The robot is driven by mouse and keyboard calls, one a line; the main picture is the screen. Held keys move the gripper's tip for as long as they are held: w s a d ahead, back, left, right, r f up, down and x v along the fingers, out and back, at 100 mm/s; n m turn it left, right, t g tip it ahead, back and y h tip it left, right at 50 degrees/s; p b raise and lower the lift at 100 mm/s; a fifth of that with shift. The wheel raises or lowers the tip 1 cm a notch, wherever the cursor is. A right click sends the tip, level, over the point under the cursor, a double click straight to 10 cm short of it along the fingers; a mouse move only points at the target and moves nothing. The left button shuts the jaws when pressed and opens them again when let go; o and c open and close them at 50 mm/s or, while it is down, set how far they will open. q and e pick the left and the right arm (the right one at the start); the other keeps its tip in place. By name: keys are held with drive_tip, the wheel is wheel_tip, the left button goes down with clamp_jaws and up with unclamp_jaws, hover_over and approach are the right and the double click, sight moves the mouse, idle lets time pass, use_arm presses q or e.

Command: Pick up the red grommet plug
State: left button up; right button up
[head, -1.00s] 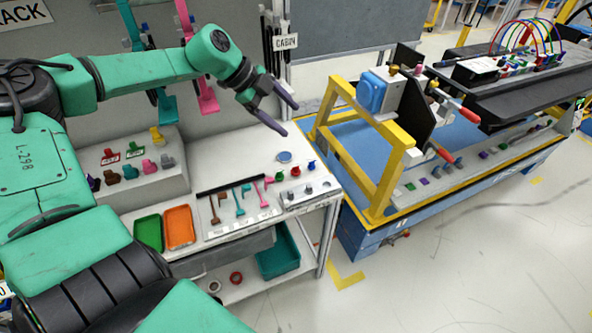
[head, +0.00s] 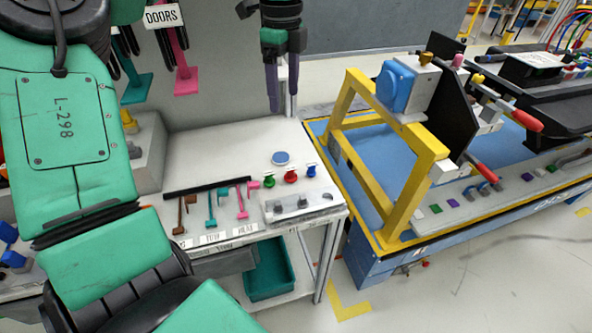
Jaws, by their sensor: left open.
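The red grommet plug (head: 291,175) stands on the right part of the white table, between a green plug (head: 269,181) on its left and a blue plug (head: 311,170) on its right. My left gripper (head: 282,113) points down above the back of the table, higher in the picture than the red plug and clear of it. Its two dark purple fingers are apart with nothing between them. Nothing hides the red plug. My right gripper is not in view.
A grey block with knobs (head: 302,203) lies just in front of the plugs, and a blue disc (head: 281,158) behind them. Coloured levers (head: 211,210) lie to the left. The yellow frame (head: 430,160) rises right of the table.

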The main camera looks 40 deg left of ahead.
use_arm(q)
drive_tip(key=b, duration=0.6)
hover_over(290, 168)
wheel_tip(290, 168, down, 9)
wheel_tip(290, 168, down, 14)
drive_tip(key=shift+w+f, duration=0.1)
drive_tip(key=shift+f, duration=0.15)
drive_tip(key=shift+r, duration=0.1)
clamp_jaws()
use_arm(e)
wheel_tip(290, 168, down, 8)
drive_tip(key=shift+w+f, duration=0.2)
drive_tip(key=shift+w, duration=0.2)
use_arm(q)
drive_tip(key=shift+r, duration=0.1)
wheel_tip(290, 168, up, 20)
drive_tip(key=p, duration=0.1)
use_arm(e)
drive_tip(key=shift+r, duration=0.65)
